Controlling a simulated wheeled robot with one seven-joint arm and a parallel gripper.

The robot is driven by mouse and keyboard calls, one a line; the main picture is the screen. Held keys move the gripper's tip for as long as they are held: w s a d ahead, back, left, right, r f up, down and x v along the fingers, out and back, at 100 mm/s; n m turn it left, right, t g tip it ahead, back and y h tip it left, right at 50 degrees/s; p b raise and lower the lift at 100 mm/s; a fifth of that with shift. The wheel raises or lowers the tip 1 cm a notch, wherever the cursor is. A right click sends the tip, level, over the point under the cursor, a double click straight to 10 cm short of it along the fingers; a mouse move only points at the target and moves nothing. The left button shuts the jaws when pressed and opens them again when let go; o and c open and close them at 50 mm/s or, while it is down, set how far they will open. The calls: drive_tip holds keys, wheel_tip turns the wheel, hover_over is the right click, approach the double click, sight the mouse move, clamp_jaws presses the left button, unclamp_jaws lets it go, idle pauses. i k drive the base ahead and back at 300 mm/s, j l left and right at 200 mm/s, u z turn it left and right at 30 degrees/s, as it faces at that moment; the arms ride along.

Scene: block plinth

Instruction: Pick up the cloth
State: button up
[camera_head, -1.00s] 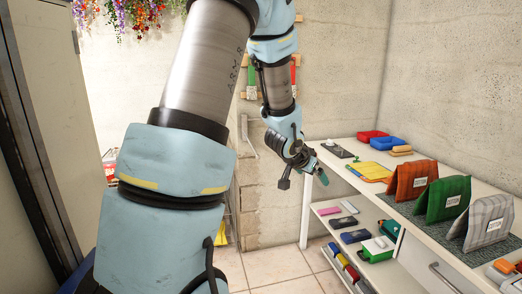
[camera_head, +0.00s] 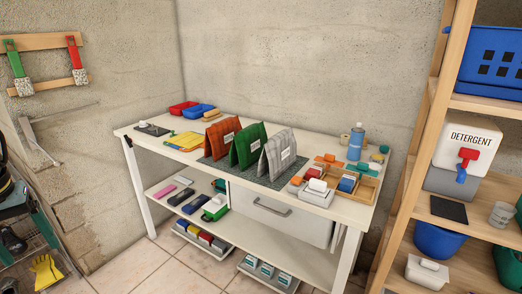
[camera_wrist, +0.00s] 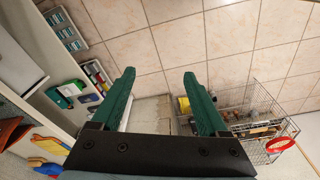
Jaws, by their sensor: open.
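I cannot tell which of these is the cloth. My gripper (camera_wrist: 160,76) is open and empty in the wrist view, its two green fingers apart above the tiled floor. The table is at the left of that view, away from the fingers. My gripper is not in the head view.
Red and blue trays (camera_head: 183,108) sit at the table's back left. A wooden organizer (camera_head: 362,188) and a blue bottle (camera_head: 356,142) stand at its right. A wooden shelf with a detergent container (camera_head: 468,146) is further right. A wire basket (camera_wrist: 262,110) is on the floor.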

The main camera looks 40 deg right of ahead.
sight(277, 155)
drive_tip(key=i+z, duration=0.1)
drive_tip(key=z, duration=0.6)
drive_tip(key=i+z, duration=0.15)
drive_tip(key=z, duration=0.2)
drive_tip(key=i+j+z, duration=0.3)
drive_tip(key=i, duration=0.3)
drive_tip(key=i+j+z, duration=0.3)
drive_tip(key=i+j, duration=0.15)
drive_tip(key=i, duration=0.15)
drive_tip(key=i+j, duration=0.35)
drive_tip(key=i, duration=0.1)
